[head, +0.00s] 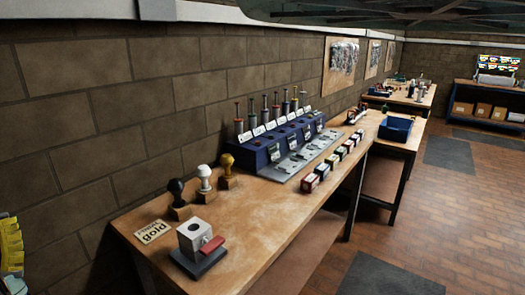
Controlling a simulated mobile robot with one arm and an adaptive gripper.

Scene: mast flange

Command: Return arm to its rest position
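The task names no other object.
A wooden workbench (270,222) runs along the brick wall. It holds a blue rack (255,157), three knobbed pieces, a grey block with a red handle (212,244), several small boxes and a blue bin (396,128). Open floor (430,225) lies to the right.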

